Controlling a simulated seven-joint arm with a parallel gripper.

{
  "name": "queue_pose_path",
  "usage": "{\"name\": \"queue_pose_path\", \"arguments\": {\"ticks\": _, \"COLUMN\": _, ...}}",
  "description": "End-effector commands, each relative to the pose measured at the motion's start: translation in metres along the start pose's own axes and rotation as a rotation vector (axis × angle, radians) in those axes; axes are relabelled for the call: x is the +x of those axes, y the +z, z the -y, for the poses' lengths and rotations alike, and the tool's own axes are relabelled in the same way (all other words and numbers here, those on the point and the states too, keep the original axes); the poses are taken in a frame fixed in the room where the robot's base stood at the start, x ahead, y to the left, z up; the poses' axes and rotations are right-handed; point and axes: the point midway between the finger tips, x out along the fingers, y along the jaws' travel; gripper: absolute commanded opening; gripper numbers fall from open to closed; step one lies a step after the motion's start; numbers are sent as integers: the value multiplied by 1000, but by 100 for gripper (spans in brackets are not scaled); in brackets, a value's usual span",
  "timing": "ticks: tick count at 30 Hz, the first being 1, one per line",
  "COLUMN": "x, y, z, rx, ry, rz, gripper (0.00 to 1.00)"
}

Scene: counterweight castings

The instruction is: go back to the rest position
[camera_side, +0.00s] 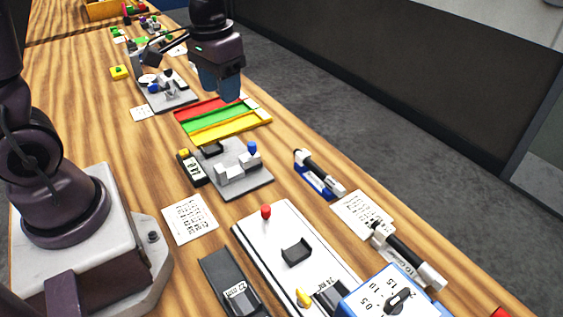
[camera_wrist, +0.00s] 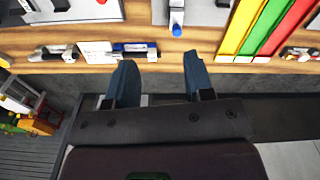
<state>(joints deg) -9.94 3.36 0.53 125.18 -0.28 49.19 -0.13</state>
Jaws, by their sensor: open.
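My gripper (camera_wrist: 158,82) shows in the wrist view with its two blue fingers apart and nothing between them. In the side view my gripper (camera_side: 220,88) hangs above the far right edge of the wooden table (camera_side: 95,95), near the coloured trays. In that view the fingers overlap, and the gap between them is hidden.
A tray with red, green and yellow channels (camera_side: 225,122) lies below my gripper. A grey fixture with a blue knob (camera_side: 240,170), a white board with a red knob (camera_side: 262,235) and a blue dial box (camera_side: 385,298) stand nearer. The floor lies beyond the right edge.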

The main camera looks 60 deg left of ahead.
Motion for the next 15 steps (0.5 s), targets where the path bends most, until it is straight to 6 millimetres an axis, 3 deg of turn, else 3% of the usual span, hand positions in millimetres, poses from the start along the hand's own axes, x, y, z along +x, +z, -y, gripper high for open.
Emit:
{"name": "queue_pose_path", "arguments": {"ticks": 1, "x": -16, "y": 13, "z": -5, "rx": 20, "ry": 2, "rz": -41, "gripper": 48}}
{"name": "queue_pose_path", "arguments": {"ticks": 6, "x": -52, "y": 54, "z": -18, "rx": 79, "ry": 9, "rz": -161, "gripper": 48}}
{"name": "queue_pose_path", "arguments": {"ticks": 12, "x": -80, "y": 92, "z": -28, "rx": 141, "ry": 26, "rz": -316, "gripper": 48}}
{"name": "queue_pose_path", "arguments": {"ticks": 15, "x": -90, "y": 102, "z": -31, "rx": 162, "ry": 35, "rz": -381, "gripper": 48}}
